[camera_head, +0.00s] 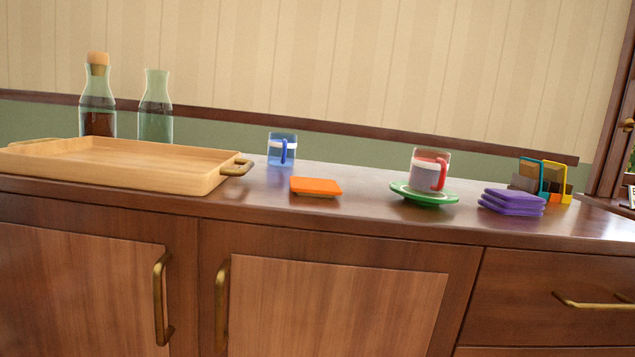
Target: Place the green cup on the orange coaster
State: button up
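The orange coaster (316,187) lies flat and bare on the wooden sideboard, near the middle of the picture. I see no plainly green cup. A clear cup with a red handle (429,171) and a white band stands upright on a green saucer (424,195), right of the coaster. A clear cup with a blue handle (282,149) and a white band stands behind the coaster, a little to its left. My gripper does not show in this view.
A wooden tray (115,172) with brass handles covers the left of the sideboard top (365,207). Two glass bottles (97,105) stand behind it. Purple stacked squares (512,202) and a teal-and-yellow holder (557,183) stand at right. Bare top lies between coaster and saucer.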

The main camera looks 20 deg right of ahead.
aim_at(315, 185)
jog(key=i, duration=0.85)
jog(key=u, duration=0.05)
